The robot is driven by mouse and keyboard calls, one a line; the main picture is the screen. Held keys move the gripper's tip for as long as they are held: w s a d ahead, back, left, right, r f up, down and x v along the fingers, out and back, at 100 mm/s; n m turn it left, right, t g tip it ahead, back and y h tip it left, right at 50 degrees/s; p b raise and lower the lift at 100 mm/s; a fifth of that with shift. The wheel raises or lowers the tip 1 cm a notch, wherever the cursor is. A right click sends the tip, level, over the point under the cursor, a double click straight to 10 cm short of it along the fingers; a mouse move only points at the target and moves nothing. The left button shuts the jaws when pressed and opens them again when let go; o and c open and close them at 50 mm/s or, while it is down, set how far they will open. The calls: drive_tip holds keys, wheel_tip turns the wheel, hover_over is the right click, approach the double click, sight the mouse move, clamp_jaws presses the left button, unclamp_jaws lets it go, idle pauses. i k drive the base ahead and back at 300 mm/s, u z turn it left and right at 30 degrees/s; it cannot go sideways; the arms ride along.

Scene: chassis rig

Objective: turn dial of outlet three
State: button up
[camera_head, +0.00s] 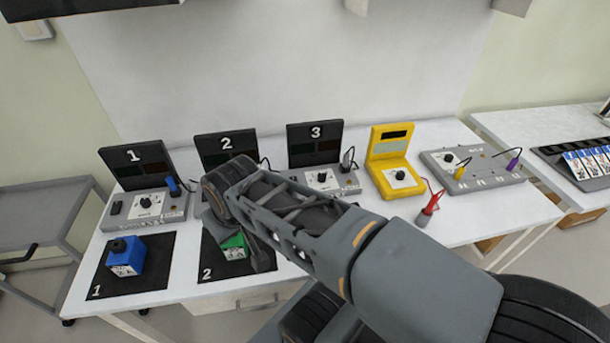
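Outlet three is the station with the black panel marked 3 (316,134) near the middle of the table. Its grey base carries a white plate with a black dial (322,178), which is in clear view. My arm crosses the picture from the lower right, passing in front of and below outlet three. Its far end lies left of the dial, over station 2. A grey part of my arm's end (262,252) hangs beside the green block. The fingertips are not clearly visible, so their opening cannot be told.
Station 1 (134,155) and partly hidden station 2 (226,143) stand to the left. A blue block (125,256) and a green block (234,246) sit on black mats. A yellow meter (391,147), a grey box (477,171) and a red probe (429,207) are to the right.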

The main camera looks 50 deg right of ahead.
sight(322, 177)
drive_tip(key=u, duration=0.3)
drive_tip(key=k, duration=0.6)
drive_tip(key=z, duration=1.1)
drive_tip(key=i, duration=0.5)
drive_tip(key=u, duration=0.05)
